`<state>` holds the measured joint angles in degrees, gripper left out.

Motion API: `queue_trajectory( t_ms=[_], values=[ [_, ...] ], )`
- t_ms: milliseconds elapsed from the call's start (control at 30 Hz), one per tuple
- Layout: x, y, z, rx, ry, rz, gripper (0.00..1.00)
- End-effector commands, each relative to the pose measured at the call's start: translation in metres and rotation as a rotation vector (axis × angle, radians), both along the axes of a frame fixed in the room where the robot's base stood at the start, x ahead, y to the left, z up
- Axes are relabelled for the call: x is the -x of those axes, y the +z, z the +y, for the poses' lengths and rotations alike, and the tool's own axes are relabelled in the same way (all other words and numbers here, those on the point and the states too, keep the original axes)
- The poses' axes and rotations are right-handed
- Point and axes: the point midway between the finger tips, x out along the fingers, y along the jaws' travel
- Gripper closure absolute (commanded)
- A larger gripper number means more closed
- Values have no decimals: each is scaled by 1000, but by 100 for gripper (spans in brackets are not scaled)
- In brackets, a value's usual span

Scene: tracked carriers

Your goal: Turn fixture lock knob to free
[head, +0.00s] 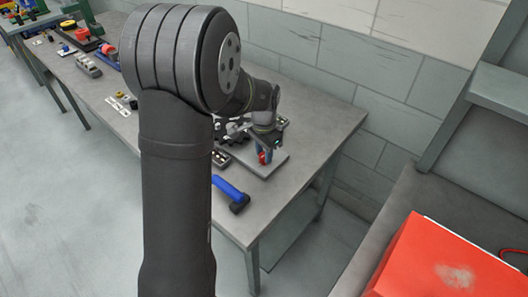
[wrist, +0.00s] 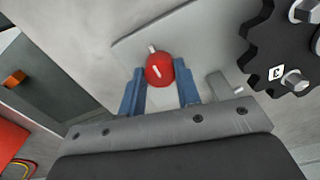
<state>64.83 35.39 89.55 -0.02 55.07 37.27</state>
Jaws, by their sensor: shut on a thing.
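The red lock knob (wrist: 159,69) shows in the wrist view on a light grey fixture plate (wrist: 190,40). It is round with a white mark on its top and a small pale pin at its upper edge. My gripper (wrist: 160,82) has its two blue fingers on either side of the knob and is shut on it. In the head view my gripper (head: 265,153) is low over the plate, near the right end of the bench, with the knob (head: 263,158) partly hidden by the fingers.
A black toothed sprocket (wrist: 285,50) with bolts lies right of the knob in the wrist view. A blue-handled tool (head: 230,190) lies at the bench's front edge. Several parts lie farther left on the bench (head: 315,125). A red case (head: 430,262) stands at the lower right.

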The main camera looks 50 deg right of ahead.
Motion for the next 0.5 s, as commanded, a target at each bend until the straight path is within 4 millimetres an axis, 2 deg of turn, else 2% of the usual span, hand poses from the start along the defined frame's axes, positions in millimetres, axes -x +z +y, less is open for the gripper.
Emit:
queue_trajectory(
  t_ms=[133, 167, 267, 500],
  values=[
    [0, 0, 0, -1, -1, 0, 92],
    [0, 0, 0, -1, -1, 0, 68],
    [0, 0, 0, -1, -1, 0, 48],
    [0, 0, 0, 0, 0, 0, 48]
  ],
)
